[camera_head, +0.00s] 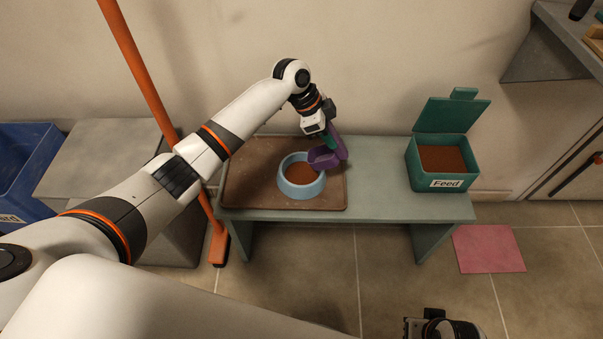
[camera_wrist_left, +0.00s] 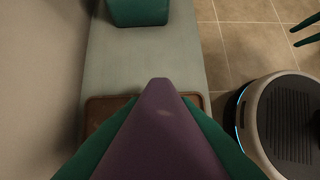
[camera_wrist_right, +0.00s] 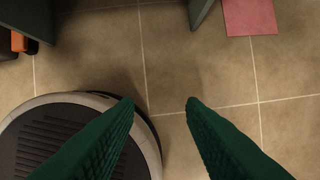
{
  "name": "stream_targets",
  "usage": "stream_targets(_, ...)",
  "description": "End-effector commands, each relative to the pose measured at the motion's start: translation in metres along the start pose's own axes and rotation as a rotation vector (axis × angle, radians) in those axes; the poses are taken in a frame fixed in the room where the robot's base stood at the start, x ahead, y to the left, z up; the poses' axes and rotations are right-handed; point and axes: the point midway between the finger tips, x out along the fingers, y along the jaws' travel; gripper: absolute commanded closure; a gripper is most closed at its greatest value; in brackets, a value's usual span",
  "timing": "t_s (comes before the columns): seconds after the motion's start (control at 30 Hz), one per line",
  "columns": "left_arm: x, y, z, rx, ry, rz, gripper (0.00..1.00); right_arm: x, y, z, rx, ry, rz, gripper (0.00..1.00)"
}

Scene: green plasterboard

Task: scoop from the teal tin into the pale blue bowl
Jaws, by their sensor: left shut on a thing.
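The teal tin (camera_head: 431,178), labelled Feed, stands with its lid up on the right of the bench and holds brown feed. Its lower part also shows in the left wrist view (camera_wrist_left: 138,12). The pale blue bowl (camera_head: 302,190) sits on the brown tray and has brown feed in it. My left gripper (camera_head: 330,136) is shut on a purple scoop (camera_head: 323,158), whose head is at the bowl's upper right rim. The scoop fills the middle of the left wrist view (camera_wrist_left: 160,135); its inside is hidden. My right gripper (camera_wrist_right: 160,102) is open and empty above the floor.
The brown tray (camera_head: 245,190) lies on the left of the grey-green bench (camera_head: 385,205); the bench between tray and tin is clear. An orange pole (camera_head: 142,68) leans at the left, near a blue bin (camera_head: 28,160). A pink square (camera_head: 488,248) lies on the floor.

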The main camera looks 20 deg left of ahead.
Motion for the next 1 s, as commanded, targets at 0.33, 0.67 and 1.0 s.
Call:
stream_targets(0.33,-0.008,0.000,0.004,0.000,-0.001,0.000,0.99,0.026,0.002,-0.008,-0.002,0.016,0.003,0.63)
stream_targets(0.67,-0.014,0.000,0.008,0.000,-0.001,0.000,0.99,0.050,0.003,-0.019,-0.005,0.031,0.005,0.63)
stream_targets(1.0,-0.021,0.000,0.011,0.000,-0.001,0.000,0.99,0.074,0.004,-0.033,-0.007,0.045,0.007,0.63)
